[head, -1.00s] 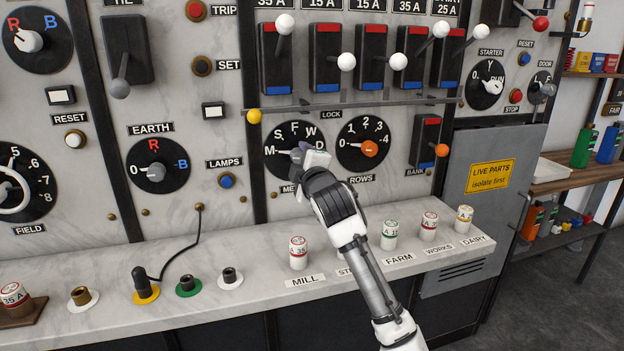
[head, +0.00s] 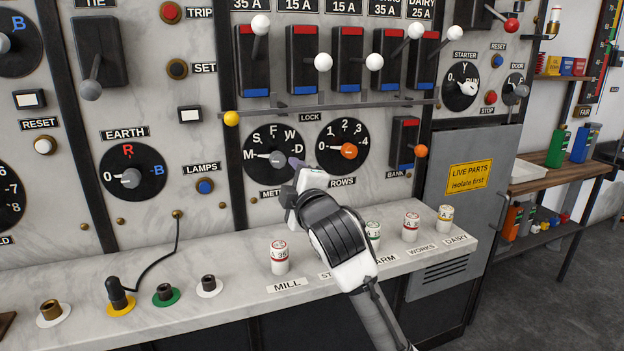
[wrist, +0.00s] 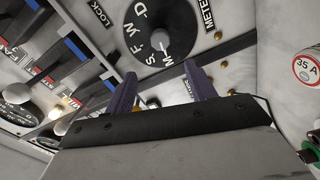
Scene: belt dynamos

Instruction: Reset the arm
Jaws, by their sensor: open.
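My gripper (head: 299,170) is in front of the upright marble panel, just right of and below the METER dial (head: 258,140). In the wrist view its two purple fingers (wrist: 160,86) stand apart with nothing between them. The METER dial (wrist: 150,22) shows beyond the fingers. Its grey knob (head: 279,158) is clear of the fingers in the head view and points left, toward M. My arm reaches up from the lower right and hides part of the bench labels and a fuse.
The ROWS dial (head: 348,129) with an orange knob is close to the right of my gripper. A grey lock bar (head: 345,104) runs above, under several levers. White fuses, such as the MILL fuse (head: 279,258), stand on the bench ledge (head: 235,262) below.

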